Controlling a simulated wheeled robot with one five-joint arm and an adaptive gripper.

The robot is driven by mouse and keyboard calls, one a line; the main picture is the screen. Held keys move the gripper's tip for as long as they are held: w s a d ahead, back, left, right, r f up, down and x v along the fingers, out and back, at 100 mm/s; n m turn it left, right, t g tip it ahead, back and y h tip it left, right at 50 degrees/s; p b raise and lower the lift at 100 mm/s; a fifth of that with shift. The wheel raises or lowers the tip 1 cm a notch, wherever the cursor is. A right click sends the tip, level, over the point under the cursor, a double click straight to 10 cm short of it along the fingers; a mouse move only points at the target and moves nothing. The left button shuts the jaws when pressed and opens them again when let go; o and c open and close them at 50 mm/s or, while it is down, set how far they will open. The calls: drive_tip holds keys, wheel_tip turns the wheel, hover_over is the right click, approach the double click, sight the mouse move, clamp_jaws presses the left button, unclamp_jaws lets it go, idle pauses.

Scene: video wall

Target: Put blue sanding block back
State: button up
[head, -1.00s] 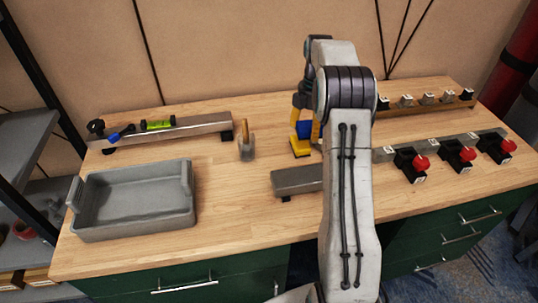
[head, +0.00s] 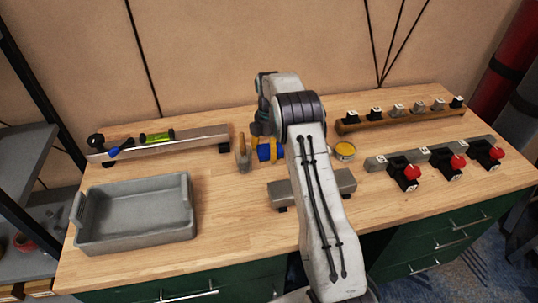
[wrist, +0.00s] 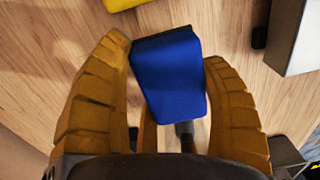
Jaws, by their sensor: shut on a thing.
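The blue sanding block (head: 264,153) is held by my gripper (head: 270,149), just right of an upright wooden-handled tool in the head view. In the wrist view the blue block (wrist: 170,75) sits between the two yellow fingers of my gripper (wrist: 168,75), slightly tilted. The gripper is shut on it. A yellow piece (wrist: 122,3) shows at the top edge of the wrist view, apart from the blue block. I cannot tell exactly how high the block is above the wooden bench.
The wooden-handled tool (head: 242,152) stands close left of the block. A grey raised bar (head: 335,182) is in front, a yellow-topped round tin (head: 345,151) to the right. A grey tray (head: 135,240) is at left.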

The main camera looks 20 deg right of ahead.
sight(269, 158)
drive_tip(key=shift+a+f+p, duration=0.1)
drive_tip(key=shift+f+p, duration=1.3)
drive_tip(key=shift+p, duration=0.15)
drive_tip(key=shift+f, duration=0.65)
drive_tip(key=shift+f, duration=0.1)
drive_tip(key=o, duration=1)
